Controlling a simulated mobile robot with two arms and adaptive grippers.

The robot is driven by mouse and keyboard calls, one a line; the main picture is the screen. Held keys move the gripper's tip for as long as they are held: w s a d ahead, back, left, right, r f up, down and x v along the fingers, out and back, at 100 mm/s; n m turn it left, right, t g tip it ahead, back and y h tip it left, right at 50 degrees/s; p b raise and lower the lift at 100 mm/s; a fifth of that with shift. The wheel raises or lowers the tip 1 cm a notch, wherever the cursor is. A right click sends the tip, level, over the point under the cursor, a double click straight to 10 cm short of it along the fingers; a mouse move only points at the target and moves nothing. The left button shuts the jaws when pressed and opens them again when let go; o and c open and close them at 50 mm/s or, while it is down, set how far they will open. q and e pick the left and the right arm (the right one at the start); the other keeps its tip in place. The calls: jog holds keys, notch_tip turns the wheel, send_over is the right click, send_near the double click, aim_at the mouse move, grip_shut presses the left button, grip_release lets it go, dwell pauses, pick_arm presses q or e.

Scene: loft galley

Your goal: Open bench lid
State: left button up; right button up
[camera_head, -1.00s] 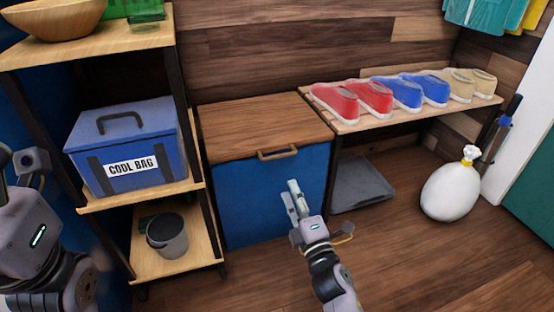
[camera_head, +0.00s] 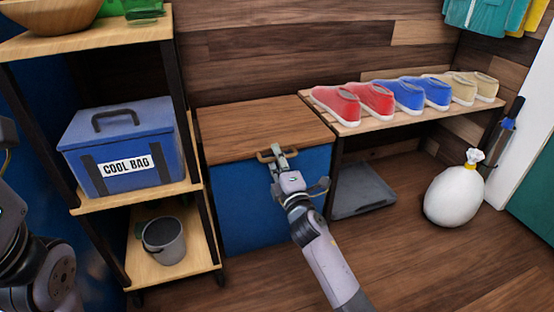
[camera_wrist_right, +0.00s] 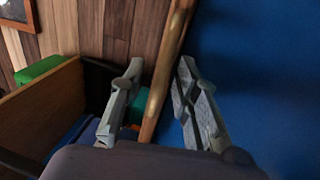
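The bench has a blue front (camera_head: 245,205) and a brown wooden lid (camera_head: 255,122), which lies flat and shut on top. In the right wrist view, the fingers of my right gripper (camera_wrist_right: 158,95) stand apart, one on each side of a wooden strip. I cannot tell whether they touch the handle. My left gripper is out of view; only part of the left arm shows at the left edge.
A shelf rack (camera_head: 175,190) with a blue cool bag (camera_head: 125,145) and a grey bucket (camera_head: 164,240) stands close on the left. A shoe shelf (camera_head: 395,118) adjoins on the right, with a grey tray (camera_head: 362,193) below. A white sack (camera_head: 452,198) stands farther right.

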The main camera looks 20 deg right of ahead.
grip_shut()
dwell(0.3)
dwell(0.6)
